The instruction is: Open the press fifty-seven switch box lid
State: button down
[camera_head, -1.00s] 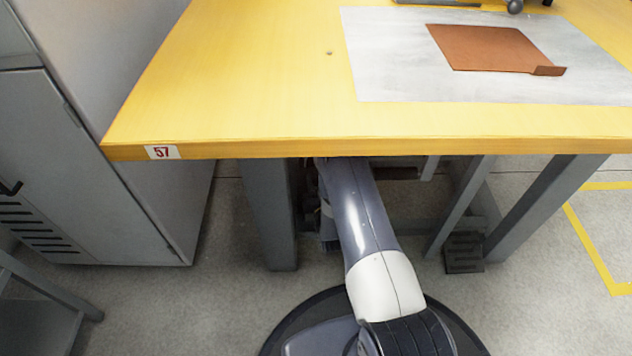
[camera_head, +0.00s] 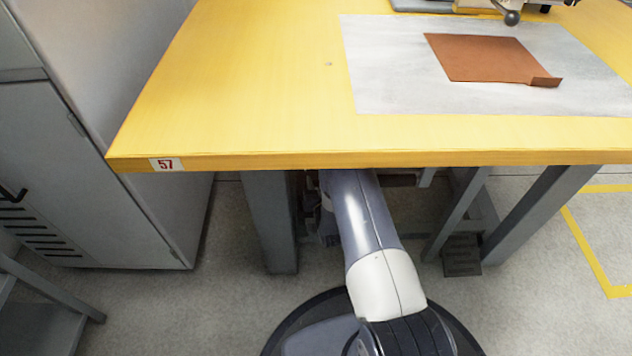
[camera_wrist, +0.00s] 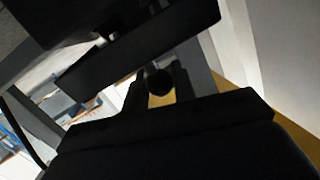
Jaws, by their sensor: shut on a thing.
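In the wrist view my gripper (camera_wrist: 159,88) is under the table, its two dark fingers shut on a small dark round knob (camera_wrist: 158,79). Just beyond the knob is a dark, tilted flat-faced box-like part (camera_wrist: 120,58), which looks like the switch box or its lid. The view is too dark to tell how far the lid is open. In the head view my arm reaches under the yellow table (camera_head: 240,100) marked with a 57 label (camera_head: 166,164). The tabletop hides my gripper and the box there.
A brown sheet (camera_head: 488,58) lies on a grey mat (camera_head: 390,95) on the table. Grey table legs (camera_head: 268,222) stand on both sides of my arm. A grey cabinet (camera_head: 85,170) is at left. A dark pedal-like block (camera_head: 461,256) sits on the floor at right.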

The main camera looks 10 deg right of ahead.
jog(key=c, duration=1.2)
grip_release()
jog(key=s+p, duration=0.1)
jog(key=s, duration=0.2)
jog(key=s+r+p, duration=0.1)
jog(key=s, duration=0.3)
jog(key=s+p, duration=0.1)
jog(key=s, duration=0.2)
jog(key=shift+s+r, duration=0.25)
jog(key=shift+s, duration=0.1)
jog(key=shift+c, duration=0.3)
